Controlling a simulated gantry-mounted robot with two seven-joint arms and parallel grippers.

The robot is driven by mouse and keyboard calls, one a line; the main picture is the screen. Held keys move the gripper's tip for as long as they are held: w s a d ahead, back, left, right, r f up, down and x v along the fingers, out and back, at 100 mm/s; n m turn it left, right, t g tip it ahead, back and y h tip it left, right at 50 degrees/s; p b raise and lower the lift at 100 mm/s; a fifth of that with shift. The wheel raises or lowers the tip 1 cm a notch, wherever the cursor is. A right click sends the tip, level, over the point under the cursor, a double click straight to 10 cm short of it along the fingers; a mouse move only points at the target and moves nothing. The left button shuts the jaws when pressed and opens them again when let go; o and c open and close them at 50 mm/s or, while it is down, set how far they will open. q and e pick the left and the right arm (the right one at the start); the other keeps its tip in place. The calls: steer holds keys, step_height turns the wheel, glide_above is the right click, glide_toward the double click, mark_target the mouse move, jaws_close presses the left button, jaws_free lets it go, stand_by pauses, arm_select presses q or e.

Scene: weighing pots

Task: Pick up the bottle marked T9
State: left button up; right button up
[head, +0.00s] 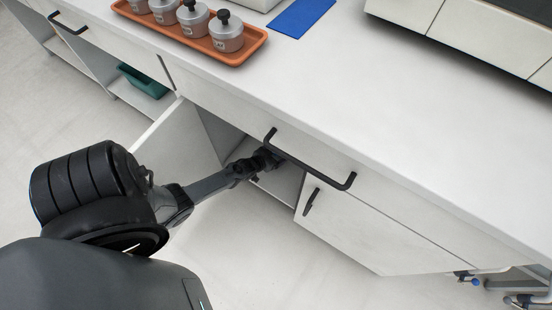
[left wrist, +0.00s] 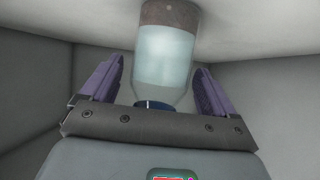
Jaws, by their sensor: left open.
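In the left wrist view a pale, translucent bottle (left wrist: 165,60) stands out ahead of my left gripper (left wrist: 160,70), between its two purple-padded fingers. It has a brownish-grey band at the top of the picture and a dark blue part near the gripper's palm. Gaps show on both sides, so the fingers are open and apart from it. No T9 mark is readable. In the head view my left arm reaches into the open cabinet (head: 215,130) under the counter; the fingertips and the bottle are hidden there. My right gripper is not in view.
Close grey cabinet walls (left wrist: 265,95) surround the left gripper. A black drawer handle (head: 310,165) juts out above the arm, and open cabinet doors flank it.

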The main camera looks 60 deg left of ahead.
arm_select(q)
steer(key=shift+s+d+f, duration=0.1)
steer(key=shift+s+d, duration=0.05)
steer(key=shift+c, duration=0.5)
steer(key=shift+s, duration=0.1)
steer(key=shift+c, duration=1.1)
steer(key=c, duration=1)
